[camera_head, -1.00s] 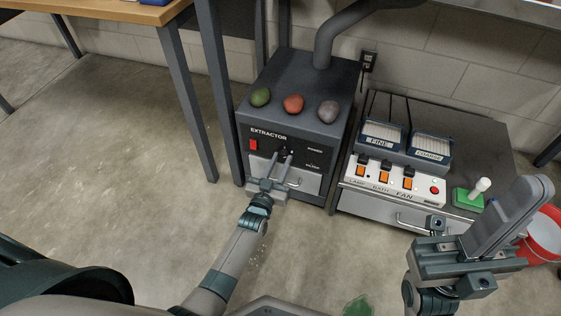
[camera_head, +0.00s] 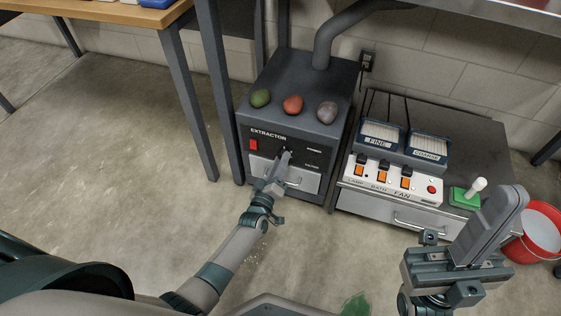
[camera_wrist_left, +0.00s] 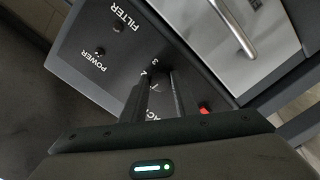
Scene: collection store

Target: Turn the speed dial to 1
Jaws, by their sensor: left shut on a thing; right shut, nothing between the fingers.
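The dark extractor box (camera_head: 258,175) stands in the middle of the head view, with its black front panel facing me. My left gripper (camera_head: 286,156) is at this panel, rolled so that its fingers look edge-on. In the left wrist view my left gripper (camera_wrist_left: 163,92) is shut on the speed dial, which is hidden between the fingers. A few printed numbers (camera_wrist_left: 154,62) show beside the fingertips; the pointer and its setting cannot be made out. My right gripper (camera_head: 514,198) is shut and empty at the lower right, pointing up.
A red switch (camera_head: 253,145) is left on the panel, and a drawer handle (camera_head: 294,181) lies below it. Three stones, one being the red stone (camera_head: 293,104), rest on top. A white switch box (camera_head: 385,182), a green-based item (camera_head: 465,198) and a red bucket (camera_head: 540,235) are at right.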

